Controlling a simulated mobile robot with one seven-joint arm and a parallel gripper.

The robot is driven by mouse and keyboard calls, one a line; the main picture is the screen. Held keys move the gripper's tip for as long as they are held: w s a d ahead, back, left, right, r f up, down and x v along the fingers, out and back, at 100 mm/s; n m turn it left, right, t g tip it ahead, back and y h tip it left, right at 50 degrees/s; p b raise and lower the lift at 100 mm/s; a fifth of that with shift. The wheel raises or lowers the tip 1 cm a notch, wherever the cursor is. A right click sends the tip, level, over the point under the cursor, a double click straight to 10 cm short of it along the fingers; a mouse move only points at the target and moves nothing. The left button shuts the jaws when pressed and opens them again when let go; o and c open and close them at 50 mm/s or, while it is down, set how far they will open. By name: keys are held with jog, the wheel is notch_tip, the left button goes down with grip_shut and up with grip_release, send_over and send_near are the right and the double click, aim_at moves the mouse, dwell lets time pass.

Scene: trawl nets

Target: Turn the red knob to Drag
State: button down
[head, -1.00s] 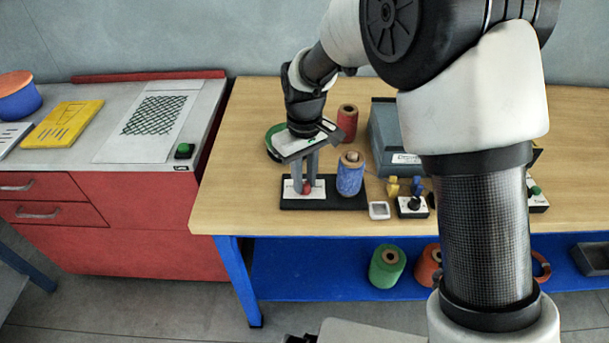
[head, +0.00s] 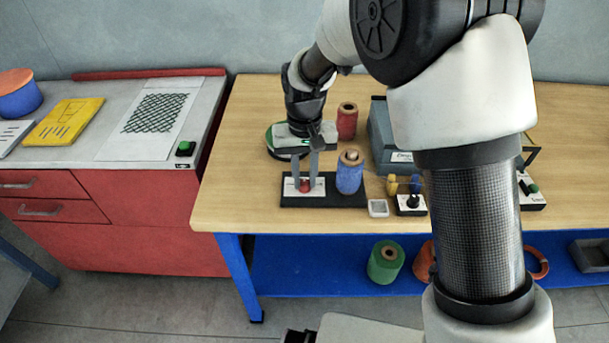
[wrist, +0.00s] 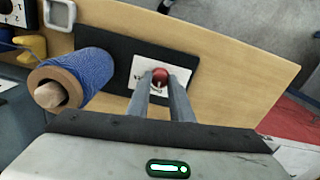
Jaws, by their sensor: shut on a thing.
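The red knob (head: 305,186) sits on a white label plate (head: 319,188) on a black base on the wooden table. It also shows in the wrist view (wrist: 160,77), on the white plate between the fingertips. My gripper (head: 304,184) points down over the plate and is shut on the red knob, one finger on each side. In the wrist view both fingers (wrist: 161,84) reach the knob. The plate's markings are partly hidden by the fingers and too small to read, so the Drag position cannot be made out.
A blue twine spool (head: 349,174) stands on the same base, close right of my gripper. A red spool (head: 347,121) stands behind. A small tray (head: 378,208) and a black-knobbed switch box (head: 411,204) lie to the right. The table's left part is clear.

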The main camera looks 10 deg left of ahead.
aim_at(305, 181)
jog(key=c, duration=1.6)
grip_release()
jog(key=shift+o, duration=0.2)
notch_tip(305, 181, up, 18)
jog(key=p, duration=0.2)
jog(key=shift+f, duration=0.25)
